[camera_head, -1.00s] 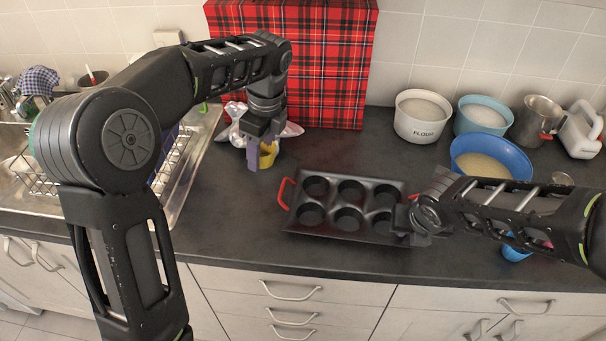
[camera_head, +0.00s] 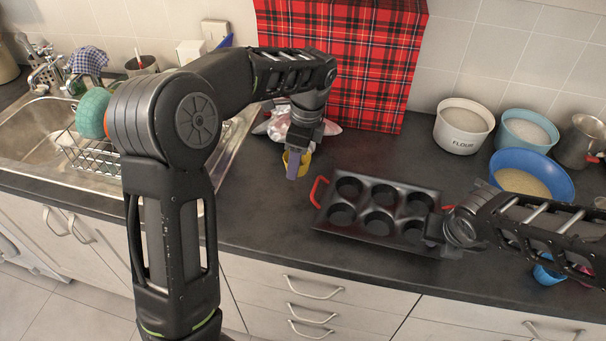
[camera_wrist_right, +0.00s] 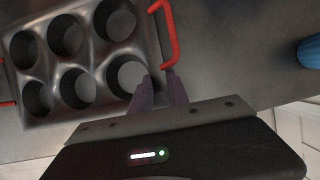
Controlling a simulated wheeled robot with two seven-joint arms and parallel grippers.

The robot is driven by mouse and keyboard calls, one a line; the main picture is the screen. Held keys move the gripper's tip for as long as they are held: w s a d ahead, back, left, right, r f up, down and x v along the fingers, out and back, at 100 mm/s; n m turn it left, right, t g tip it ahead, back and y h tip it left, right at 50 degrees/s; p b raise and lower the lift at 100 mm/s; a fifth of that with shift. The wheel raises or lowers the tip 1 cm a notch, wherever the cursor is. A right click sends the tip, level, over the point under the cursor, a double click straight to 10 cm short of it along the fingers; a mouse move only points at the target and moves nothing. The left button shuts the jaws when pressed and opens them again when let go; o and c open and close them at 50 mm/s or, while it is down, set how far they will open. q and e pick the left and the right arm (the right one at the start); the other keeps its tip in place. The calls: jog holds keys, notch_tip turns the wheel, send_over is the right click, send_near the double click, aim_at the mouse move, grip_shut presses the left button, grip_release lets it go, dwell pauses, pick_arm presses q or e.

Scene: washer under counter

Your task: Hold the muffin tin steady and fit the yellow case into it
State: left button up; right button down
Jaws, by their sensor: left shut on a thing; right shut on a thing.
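The yellow case (camera_head: 304,163) is a small cup held in my left gripper (camera_head: 296,163), left of the tin and close to the counter. Whether it touches the counter I cannot tell. A purple-grey finger covers part of it. The dark muffin tin (camera_head: 358,224) lies flat on the counter, its visible cups empty, with a red handle at its left end. In the right wrist view the tin (camera_wrist_right: 83,52) shows a red handle beside my right gripper (camera_wrist_right: 161,88). This gripper is shut at the tin's right end, by the foot of that handle.
A red plaid bag (camera_head: 345,60) stands behind my left gripper, with a shiny crumpled item (camera_head: 268,127) beside it. A flour bowl (camera_head: 463,125), a pale blue bowl (camera_head: 528,131) and a blue bowl (camera_head: 535,168) stand behind the tin. A sink (camera_head: 38,130) is at left.

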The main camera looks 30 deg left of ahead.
aim_at(297, 185)
pick_arm(q)
jog(key=shift+f, duration=0.2)
jog(key=shift+f, duration=2.5)
jog(key=shift+f, duration=0.1)
jog(key=o, duration=1.3)
jog(key=r, duration=0.4)
jog(key=d+r, duration=0.1)
jog(key=r, duration=0.7)
jog(key=shift+w+d+r, duration=0.1)
jog(key=shift+w+d, duration=0.1)
jog(key=shift+d, duration=0.15)
jog(key=shift+o, duration=0.3)
